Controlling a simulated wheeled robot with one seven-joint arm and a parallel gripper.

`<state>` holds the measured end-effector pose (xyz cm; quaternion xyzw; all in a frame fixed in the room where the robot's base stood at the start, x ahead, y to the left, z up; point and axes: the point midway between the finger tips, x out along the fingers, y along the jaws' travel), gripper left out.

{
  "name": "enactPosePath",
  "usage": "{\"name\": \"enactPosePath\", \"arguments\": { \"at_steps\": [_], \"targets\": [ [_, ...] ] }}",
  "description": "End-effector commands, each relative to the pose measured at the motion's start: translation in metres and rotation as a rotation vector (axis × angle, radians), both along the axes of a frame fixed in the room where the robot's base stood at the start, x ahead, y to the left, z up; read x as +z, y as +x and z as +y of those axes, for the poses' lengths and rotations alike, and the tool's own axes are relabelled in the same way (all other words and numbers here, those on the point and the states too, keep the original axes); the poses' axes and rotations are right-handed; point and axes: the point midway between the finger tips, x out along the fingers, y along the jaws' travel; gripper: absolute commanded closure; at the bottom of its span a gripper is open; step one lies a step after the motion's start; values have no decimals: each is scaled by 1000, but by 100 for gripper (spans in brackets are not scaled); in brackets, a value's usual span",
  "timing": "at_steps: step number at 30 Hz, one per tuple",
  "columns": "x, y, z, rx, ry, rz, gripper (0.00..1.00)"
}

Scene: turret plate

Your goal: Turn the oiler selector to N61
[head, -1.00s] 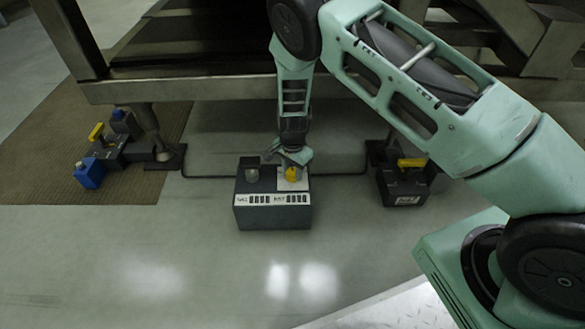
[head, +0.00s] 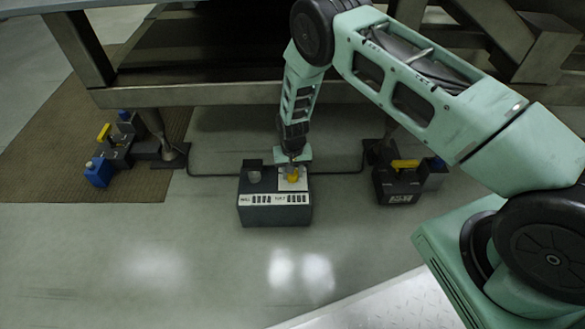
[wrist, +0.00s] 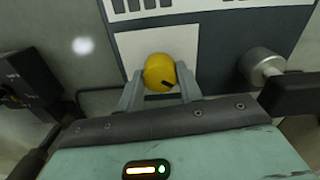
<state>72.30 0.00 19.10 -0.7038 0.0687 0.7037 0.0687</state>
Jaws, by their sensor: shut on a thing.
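The oiler box (head: 274,213) is a dark grey box on the floor with a white label strip on its front. Its yellow selector knob (head: 293,178) sits on a pale plate on the right part of the top. In the wrist view my gripper (wrist: 161,80) is shut on the yellow knob (wrist: 159,69), one finger on each side. A dark mark shows on the knob's lower right. The label lettering is too small to read surely, and my gripper partly hides the knob in the head view.
A round metal knob (wrist: 263,63) stands beside the selector on the same box. Dark units with yellow handles stand to the left (head: 116,155) and right (head: 398,184), the left one with a blue block (head: 98,172). A metal frame beam (head: 220,93) spans above. Open floor lies in front.

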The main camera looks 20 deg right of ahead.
Motion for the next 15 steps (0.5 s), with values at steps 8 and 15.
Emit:
{"name": "enactPosePath", "arguments": {
  "at_steps": [8,15],
  "targets": [
    [1,0,0,120,0,0,87],
    [1,0,0,156,0,0,87]
  ]
}}
